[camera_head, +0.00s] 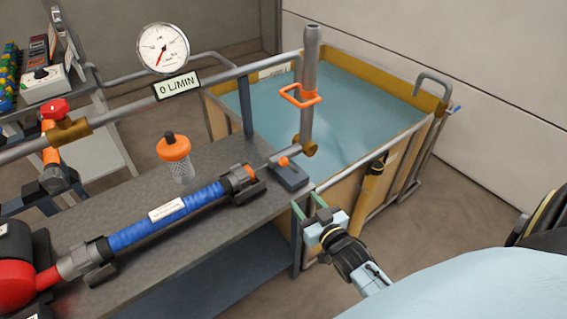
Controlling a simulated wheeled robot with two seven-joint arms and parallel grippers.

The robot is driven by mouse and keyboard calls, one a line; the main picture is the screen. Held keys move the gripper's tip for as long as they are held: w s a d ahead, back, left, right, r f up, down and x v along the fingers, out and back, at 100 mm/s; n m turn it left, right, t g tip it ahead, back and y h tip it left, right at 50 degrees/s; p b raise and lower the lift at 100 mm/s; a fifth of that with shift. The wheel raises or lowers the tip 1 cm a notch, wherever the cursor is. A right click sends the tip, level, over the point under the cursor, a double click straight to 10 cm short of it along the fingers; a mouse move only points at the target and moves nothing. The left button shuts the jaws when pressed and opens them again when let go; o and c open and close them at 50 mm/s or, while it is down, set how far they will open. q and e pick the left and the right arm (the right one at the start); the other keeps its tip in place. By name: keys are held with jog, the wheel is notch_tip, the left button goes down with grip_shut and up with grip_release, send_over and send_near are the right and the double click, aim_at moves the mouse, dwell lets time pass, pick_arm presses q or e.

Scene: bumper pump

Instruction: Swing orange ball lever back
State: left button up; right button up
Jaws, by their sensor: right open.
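An upright grey pipe lever (309,70) stands at the right end of the bench, with an orange loop handle (300,95) on its middle. A small orange piece (284,161) sits on the rod at its foot; I cannot make out a clear orange ball. The blue pump cylinder (165,217) lies along the bench, joined to the lever's foot by a thin rod. My right gripper (308,205) is open and empty at the bench's right corner, below and right of the lever's foot, apart from it. My left gripper is not in view.
A water-filled tank (411,95) with yellow rim stands behind. A pipe (215,80) with gauge (163,48) and a red-handled valve (62,122) crosses above the bench (230,222). An orange-capped bottle (174,155) stands on the bench.

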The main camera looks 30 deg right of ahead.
aim_at(286, 164)
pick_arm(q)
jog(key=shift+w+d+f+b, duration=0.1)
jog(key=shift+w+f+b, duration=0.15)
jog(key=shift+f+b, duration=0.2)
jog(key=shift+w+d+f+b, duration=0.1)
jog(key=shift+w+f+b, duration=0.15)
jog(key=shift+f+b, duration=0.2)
pick_arm(e)
jog(key=shift+t, duration=0.5)
jog(key=w+r, duration=0.1)
jog(key=w, duration=0.3)
jog(key=w+d+r, duration=0.1)
jog(key=w, duration=0.4)
jog(key=w+r, duration=0.1)
jog(key=w, duration=0.4)
jog(key=shift+d+r, duration=0.25)
jog(key=shift+d, duration=0.1)
jog(key=shift+c, duration=0.2)
grip_shut()
